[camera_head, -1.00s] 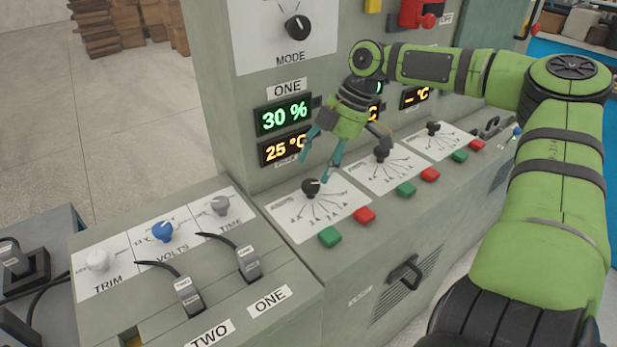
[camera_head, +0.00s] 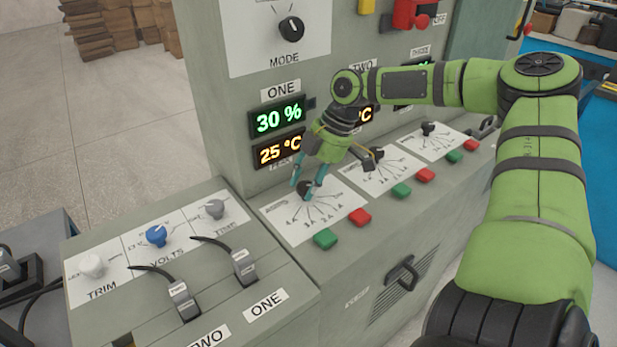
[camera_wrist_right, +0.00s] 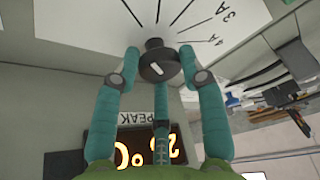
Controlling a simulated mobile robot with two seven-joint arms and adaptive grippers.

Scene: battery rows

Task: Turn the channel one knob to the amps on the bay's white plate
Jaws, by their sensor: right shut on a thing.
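The channel one knob (camera_head: 304,188) is black and stands on a white dial panel (camera_head: 290,228) marked with amp values, below the ONE displays. My right gripper (camera_head: 307,184) reaches down over it, with its teal fingers around the knob. In the right wrist view the knob (camera_wrist_right: 158,64) sits between the fingertips of my right gripper (camera_wrist_right: 159,53), its white mark facing the camera. Marks for 3A and 4A show on the dial there. I cannot make out a plate giving the bay's amps. My left gripper is not in view.
A green button (camera_head: 325,239) and a red button (camera_head: 359,216) sit just in front of the dial. Channel two's knob (camera_head: 376,155) is close by on the right. Cables and clips (camera_head: 184,301) lie at front left.

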